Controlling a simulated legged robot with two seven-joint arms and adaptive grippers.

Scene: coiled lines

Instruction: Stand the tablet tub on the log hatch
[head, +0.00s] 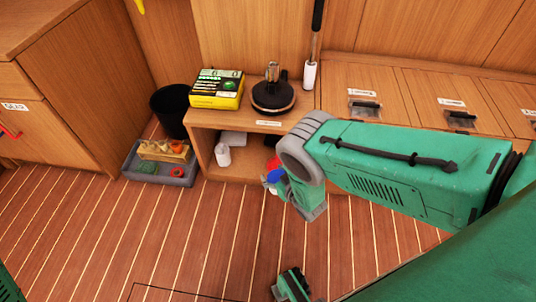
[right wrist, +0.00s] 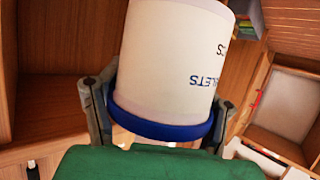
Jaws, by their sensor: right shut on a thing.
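The tablet tub (right wrist: 170,60) is white with a blue lid (right wrist: 160,127); its lettering reads upside down in the right wrist view. My right gripper (head: 272,186) is shut on the tub, with a finger on each side near the lid. In the head view, only a little of the blue and white tub shows beside the gripper, in front of the low shelf. Several wooden hatch lids with dark latches lie along the bench top: one left (head: 362,106), one middle (head: 460,117), one at the right edge. Their labels are too small to read.
A yellow-green box (head: 217,88) and a dark round object (head: 272,96) stand on the bench's left end. A white container (head: 222,154) is in the open shelf below. A black bin (head: 170,108) and a grey tray (head: 185,180) stand left. A dark-handled tool (head: 312,60) stands behind.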

